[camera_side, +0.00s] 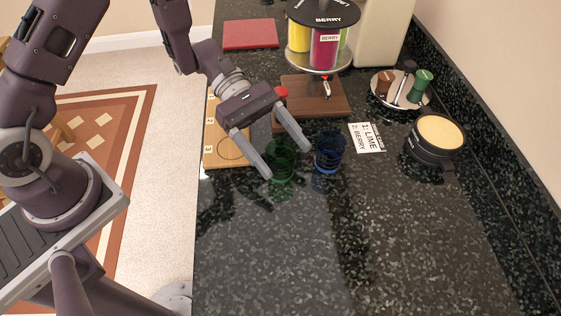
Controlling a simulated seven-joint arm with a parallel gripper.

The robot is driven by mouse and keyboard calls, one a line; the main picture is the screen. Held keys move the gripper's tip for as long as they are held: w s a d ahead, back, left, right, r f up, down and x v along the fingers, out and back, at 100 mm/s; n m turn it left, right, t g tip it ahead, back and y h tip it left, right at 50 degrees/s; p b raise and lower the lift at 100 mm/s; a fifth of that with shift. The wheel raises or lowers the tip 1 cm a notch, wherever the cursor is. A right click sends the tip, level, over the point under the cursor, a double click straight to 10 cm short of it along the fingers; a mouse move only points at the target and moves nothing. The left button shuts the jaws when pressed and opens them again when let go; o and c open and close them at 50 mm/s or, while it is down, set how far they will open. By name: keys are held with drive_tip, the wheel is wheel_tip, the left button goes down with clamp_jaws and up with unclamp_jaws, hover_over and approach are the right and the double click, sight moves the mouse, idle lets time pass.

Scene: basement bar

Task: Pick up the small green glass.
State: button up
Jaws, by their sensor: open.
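A small green glass (281,172) stands upright on the dark speckled counter. A blue glass (328,152) stands just to its right, with a small gap or none between them. My gripper (287,161) is open, its two fingers pointing down toward the counter at the green glass. One finger is at the left of the green glass and the other is near its upper right, toward the blue glass. I cannot tell whether either finger touches a glass. Nothing is seen held in the jaws.
A wooden board (224,152) lies behind left. A brown board (325,97) lies behind, below the syrup dispenser (325,52). A lettered card (367,138), a round dark container (435,139) and a tray of tools (383,92) are at right. The front counter is clear.

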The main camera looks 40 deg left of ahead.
drive_tip(key=c, duration=1.5)
